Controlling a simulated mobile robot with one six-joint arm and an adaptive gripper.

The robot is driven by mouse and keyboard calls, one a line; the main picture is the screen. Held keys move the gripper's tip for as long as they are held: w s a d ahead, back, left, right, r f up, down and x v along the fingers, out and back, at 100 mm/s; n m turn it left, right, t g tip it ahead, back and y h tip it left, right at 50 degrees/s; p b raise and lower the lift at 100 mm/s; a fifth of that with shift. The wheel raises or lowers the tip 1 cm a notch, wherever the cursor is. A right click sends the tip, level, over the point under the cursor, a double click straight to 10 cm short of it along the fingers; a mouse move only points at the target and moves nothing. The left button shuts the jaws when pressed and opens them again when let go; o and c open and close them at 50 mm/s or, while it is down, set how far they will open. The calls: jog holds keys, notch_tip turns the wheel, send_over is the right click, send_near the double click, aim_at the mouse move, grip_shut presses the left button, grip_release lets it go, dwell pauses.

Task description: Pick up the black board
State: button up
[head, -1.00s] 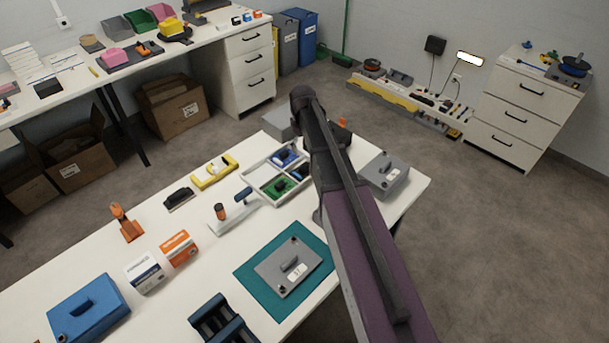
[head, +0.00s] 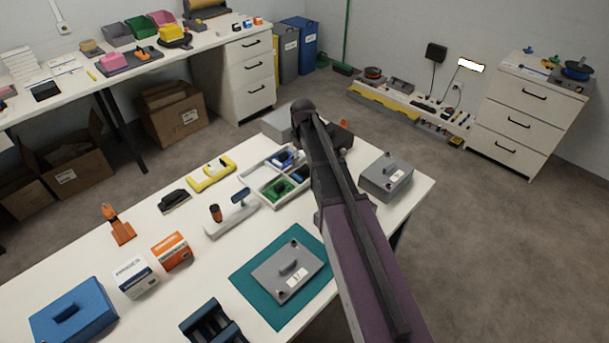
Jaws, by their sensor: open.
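A pale divided tray (head: 262,197) stands near the back of the white table, left of my arm. In it lie a blue part (head: 285,160), a green part (head: 278,187) and a small dark piece (head: 301,173) close against my arm's outline. The dark piece may be the black board; my arm partly covers that side, so I cannot be sure. My purple and dark arm reaches from the bottom edge over the right part of the table. My gripper is hidden behind it, and no fingertips show.
Open floor lies right.

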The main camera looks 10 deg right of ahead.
aim_at(304, 168)
jog(key=shift+f, duration=0.15)
notch_tip(304, 168, down, 5)
jog(key=b, duration=0.5)
jog(key=shift+d, duration=0.15)
dwell(0.7)
grip_shut()
